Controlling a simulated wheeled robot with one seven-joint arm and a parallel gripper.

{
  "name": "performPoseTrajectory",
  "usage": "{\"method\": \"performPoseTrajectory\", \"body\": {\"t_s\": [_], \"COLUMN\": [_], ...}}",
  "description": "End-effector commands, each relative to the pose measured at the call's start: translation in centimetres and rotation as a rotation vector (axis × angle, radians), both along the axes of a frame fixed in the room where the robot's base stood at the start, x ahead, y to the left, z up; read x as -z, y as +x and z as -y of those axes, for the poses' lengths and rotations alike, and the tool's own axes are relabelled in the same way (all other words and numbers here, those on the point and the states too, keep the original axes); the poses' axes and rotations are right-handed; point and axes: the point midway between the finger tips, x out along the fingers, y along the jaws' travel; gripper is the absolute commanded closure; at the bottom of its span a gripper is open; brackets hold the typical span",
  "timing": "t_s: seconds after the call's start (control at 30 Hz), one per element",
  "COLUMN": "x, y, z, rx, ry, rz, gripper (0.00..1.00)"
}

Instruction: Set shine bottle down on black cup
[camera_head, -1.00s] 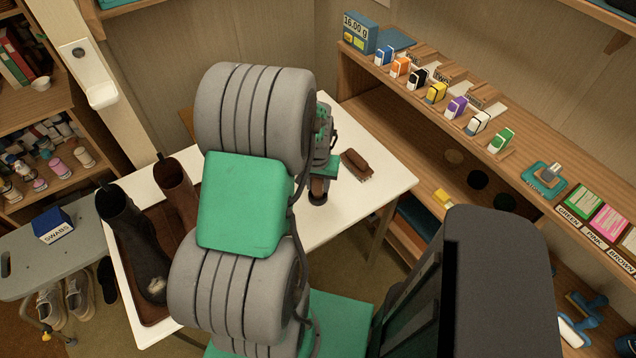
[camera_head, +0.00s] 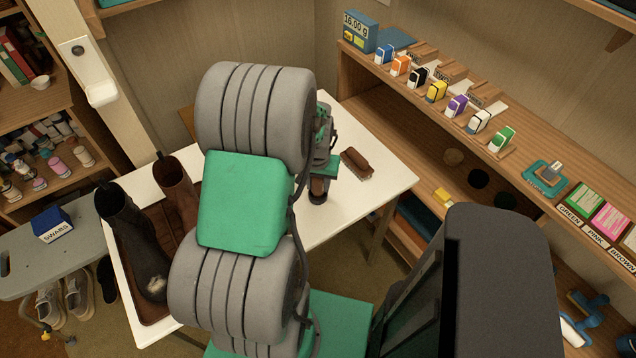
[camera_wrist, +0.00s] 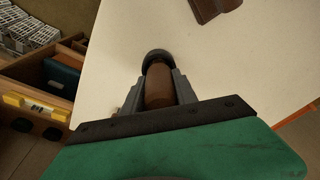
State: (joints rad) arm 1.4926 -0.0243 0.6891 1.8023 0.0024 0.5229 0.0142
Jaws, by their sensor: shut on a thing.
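My gripper (camera_wrist: 158,78) is shut on a brown bottle (camera_wrist: 159,88), which sits between its two grey fingers over the white table (camera_wrist: 225,65). A round black piece (camera_wrist: 156,56), which looks like the black cup, is at the bottle's far end in the wrist view. I cannot tell whether the bottle rests on it or is just above it. In the head view the bottle (camera_head: 317,186) shows upright under my gripper, with a dark band at its foot. My arm hides part of the gripper there.
A brown brush (camera_head: 356,163) lies on the table right of my gripper. Tall boots (camera_head: 125,235) stand in a brown tray at the table's left. A wooden shelf (camera_head: 520,178) with several small coloured boxes runs along the right. Bare table lies around the bottle.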

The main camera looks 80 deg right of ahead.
Motion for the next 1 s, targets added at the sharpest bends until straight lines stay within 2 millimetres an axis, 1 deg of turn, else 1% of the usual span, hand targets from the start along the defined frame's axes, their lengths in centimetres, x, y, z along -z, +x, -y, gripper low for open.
{"method": "performPoseTrajectory", "body": {"t_s": [0.13,0.17,0.43,0.67,0.77,0.87,1.0], "x": [0.2,0.2,0.1,0.1,-0.5,-2.2,-5.1], "y": [0.0,0.0,0.0,0.0,0.0,0.0,0.0], "z": [-0.1,-0.1,-0.1,-0.1,-0.1,-0.2,-0.7], "rx": [0.0,0.0,0.0,0.0,0.0,0.0,0.0], "ry": [0.003,0.003,0.002,0.002,0.0,-0.004,-0.003], "rz": [0.0,0.0,0.0,0.0,0.0,0.0,0.0], "gripper": [1.0,0.64,0.41,0.41,0.41,0.41,0.41]}}
